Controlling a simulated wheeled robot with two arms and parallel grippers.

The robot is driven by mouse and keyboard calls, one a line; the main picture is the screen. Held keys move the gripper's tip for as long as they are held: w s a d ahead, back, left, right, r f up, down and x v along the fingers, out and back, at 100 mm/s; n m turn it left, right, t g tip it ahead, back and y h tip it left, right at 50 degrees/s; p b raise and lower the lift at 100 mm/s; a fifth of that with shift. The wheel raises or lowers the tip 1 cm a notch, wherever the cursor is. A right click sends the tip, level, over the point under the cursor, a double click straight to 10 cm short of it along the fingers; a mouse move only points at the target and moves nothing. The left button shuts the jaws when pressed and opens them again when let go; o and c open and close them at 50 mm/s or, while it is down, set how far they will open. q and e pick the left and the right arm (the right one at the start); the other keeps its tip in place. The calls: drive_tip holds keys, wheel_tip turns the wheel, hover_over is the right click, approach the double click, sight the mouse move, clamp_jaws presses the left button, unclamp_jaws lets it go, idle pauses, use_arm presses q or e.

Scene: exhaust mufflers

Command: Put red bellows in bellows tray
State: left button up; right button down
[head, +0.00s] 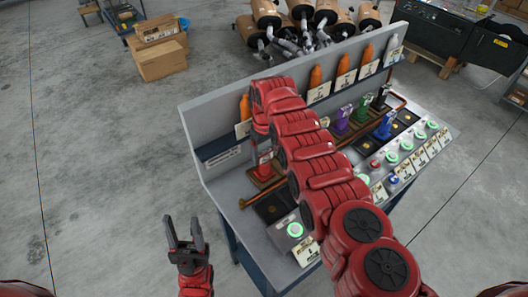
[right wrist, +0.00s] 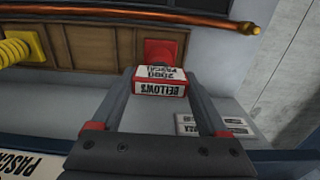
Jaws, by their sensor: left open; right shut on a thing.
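The red bellows (right wrist: 162,50) has a white label block reading "BELLOWS 2000 PASCAL" on its near end. My right gripper (right wrist: 164,82) is shut on this block, one finger on each side. The red bellows is at the right end of the wooden bellows tray (right wrist: 88,48); whether it rests on the tray's floor I cannot tell. In the head view the red bellows (head: 265,171) shows below my right arm, which hides much of the tray. My left gripper (head: 184,224) is open and empty, over the floor left of the bench.
A yellow bellows (right wrist: 18,48) stands in the tray. A copper pipe (right wrist: 130,14) runs alongside it. Purple (head: 341,125) and green (head: 361,108) bellows, orange bottles (head: 343,65) and lit green buttons (head: 295,230) are on the bench.

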drive_tip(key=shift+f, duration=0.2)
unclamp_jaws()
drive_tip(key=shift+w, duration=0.1)
drive_tip(key=shift+r, duration=0.1)
drive_tip(key=shift+r, duration=0.35)
wheel_tip(320, 180, up, 2)
drive_tip(key=shift+r+p, duration=0.1)
drive_tip(key=shift+p, duration=0.35)
wheel_tip(320, 180, up, 9)
drive_tip(key=b, duration=0.3)
drive_tip(key=shift+r, duration=0.15)
